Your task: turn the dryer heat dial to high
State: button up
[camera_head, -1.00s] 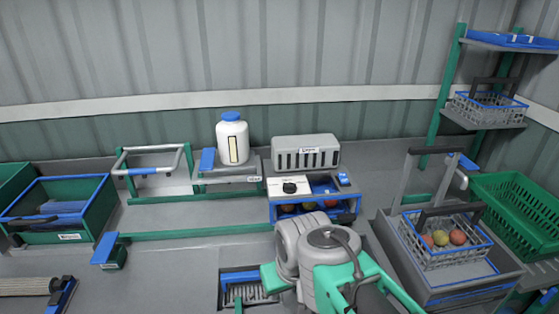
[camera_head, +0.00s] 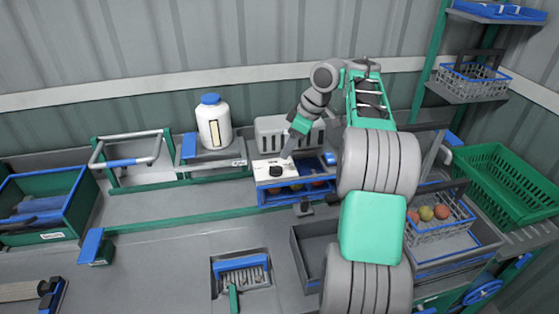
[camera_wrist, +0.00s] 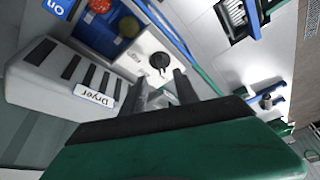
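The dryer is a grey slotted box (camera_head: 268,130), partly hidden behind my arm; the wrist view shows its "Dryer" label (camera_wrist: 93,96). In front of it is a white panel (camera_head: 262,164) with the round black heat dial (camera_head: 276,172). The dial also shows in the wrist view (camera_wrist: 159,61), just beyond my fingertips. I cannot read any dial marks or its setting. My gripper (camera_head: 287,153) points down at the panel, close beside the dial. In the wrist view its two fingers (camera_wrist: 162,84) are apart with nothing between them. I cannot tell whether they touch the panel.
A blue "on" part (camera_wrist: 60,8) sits by the dryer, and a blue-edged bin with fruit (camera_head: 290,193) lies below the panel. A white jar with a blue lid (camera_head: 213,125) stands left. A wire basket of fruit (camera_head: 440,225) and green crate (camera_head: 508,190) are right.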

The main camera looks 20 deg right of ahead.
aim_at(277, 167)
jog(key=b+x, duration=0.3)
jog(key=x, duration=0.4)
jog(key=shift+w+a+f, duration=0.1)
jog(key=shift+a+f, duration=0.15)
jog(key=shift+c, duration=0.2)
grip_shut()
